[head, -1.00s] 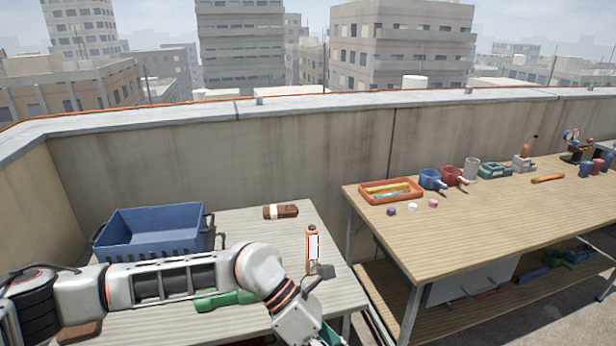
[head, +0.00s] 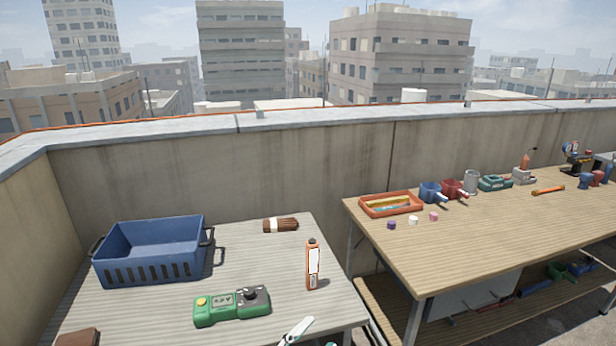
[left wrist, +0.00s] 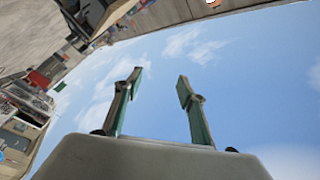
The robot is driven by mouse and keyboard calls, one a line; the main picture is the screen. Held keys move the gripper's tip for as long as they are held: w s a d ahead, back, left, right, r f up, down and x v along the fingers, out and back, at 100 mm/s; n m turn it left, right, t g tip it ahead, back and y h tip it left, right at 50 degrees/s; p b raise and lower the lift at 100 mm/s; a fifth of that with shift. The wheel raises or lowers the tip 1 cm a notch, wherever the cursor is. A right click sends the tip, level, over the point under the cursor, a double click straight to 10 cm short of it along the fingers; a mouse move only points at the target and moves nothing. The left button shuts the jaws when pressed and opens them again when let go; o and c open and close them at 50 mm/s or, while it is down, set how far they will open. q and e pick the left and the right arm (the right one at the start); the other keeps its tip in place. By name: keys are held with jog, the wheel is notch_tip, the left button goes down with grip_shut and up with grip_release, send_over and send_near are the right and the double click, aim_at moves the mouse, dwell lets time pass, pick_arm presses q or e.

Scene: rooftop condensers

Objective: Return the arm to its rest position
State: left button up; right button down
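My left gripper (left wrist: 160,78) shows in the left wrist view with its two green fingers apart. Only sky is between them, so it is open and empty. The fingers point up and away from the tables. My left arm no longer lies across the head view.
The left table (head: 130,318) holds a blue crate (head: 150,255), a green meter (head: 232,306), an orange-and-white bottle (head: 312,265) and a brown brush-like roll (head: 280,225). The right bench (head: 480,235) carries an orange tray (head: 391,212).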

pick_arm(q)
jog(key=s+a+f+n+g+y, duration=0.2)
jog(key=s+a+f+n+y, duration=0.3)
jog(key=a+f, duration=0.5)
jog(key=s+a+f+n+g+y, duration=0.2)
jog(key=s+a+f+n+y, duration=0.3)
jog(key=s+a+f, duration=0.5)
notch_tip(320, 180, down, 5)
jog(key=shift+a+r+n+g, duration=0.1)
jog(key=shift+a+n+g, duration=0.2)
jog(key=shift+a+n, duration=0.55)
jog(key=shift+s+d+n, duration=0.1)
jog(key=shift+d+n, duration=0.15)
